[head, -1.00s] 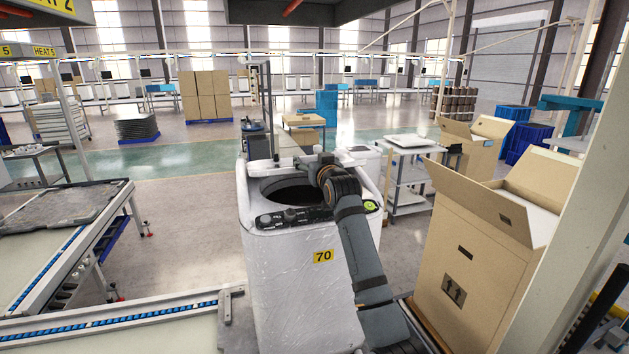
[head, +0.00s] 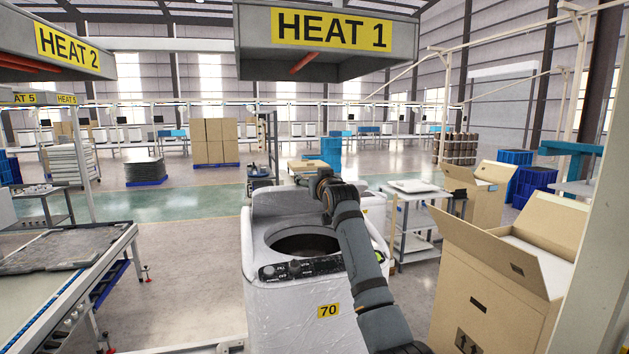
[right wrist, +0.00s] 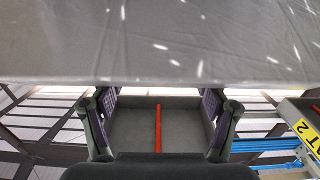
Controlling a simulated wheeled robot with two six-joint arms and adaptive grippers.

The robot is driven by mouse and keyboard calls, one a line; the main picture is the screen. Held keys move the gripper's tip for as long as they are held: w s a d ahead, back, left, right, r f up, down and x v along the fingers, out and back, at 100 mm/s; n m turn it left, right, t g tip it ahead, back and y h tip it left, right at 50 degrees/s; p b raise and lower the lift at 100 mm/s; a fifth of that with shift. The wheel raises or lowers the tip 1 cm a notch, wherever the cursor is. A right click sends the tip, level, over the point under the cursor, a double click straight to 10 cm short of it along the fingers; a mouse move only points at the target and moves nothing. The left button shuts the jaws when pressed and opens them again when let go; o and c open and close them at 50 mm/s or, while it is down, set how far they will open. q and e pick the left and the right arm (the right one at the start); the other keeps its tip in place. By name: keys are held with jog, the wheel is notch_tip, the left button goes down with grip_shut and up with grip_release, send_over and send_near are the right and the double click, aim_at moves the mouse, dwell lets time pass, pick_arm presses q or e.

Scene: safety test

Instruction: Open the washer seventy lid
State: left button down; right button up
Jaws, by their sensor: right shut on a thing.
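The white washer (head: 285,318) with the yellow 70 label (head: 328,311) stands in front of me in the head view. Its dark round opening (head: 305,243) is uncovered. The pale lid (head: 275,203) stands raised behind the opening, partly hidden by my arm. My right gripper (head: 305,180) is at the lid's upper edge, shut on it; its fingertips are hard to make out there. In the right wrist view, a broad grey-white surface (right wrist: 160,40), apparently the lid, fills the top in front of the gripper's fingers (right wrist: 160,105). My left gripper is out of view.
An open cardboard box (head: 490,290) stands close on the right. A conveyor table (head: 120,240) is on the left. A white trolley (head: 415,215) stands behind the washer to the right. The HEAT 1 hood (head: 330,65) hangs overhead.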

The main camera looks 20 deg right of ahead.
jog(key=shift+r, duration=0.2)
jog(key=o, duration=1.4)
jog(key=shift+o, duration=1.4)
jog(key=shift+a+f, duration=0.1)
jog(key=shift+f, duration=0.05)
jog(key=shift+s, duration=0.1)
jog(key=s, duration=1.2)
jog(key=shift+w, duration=0.1)
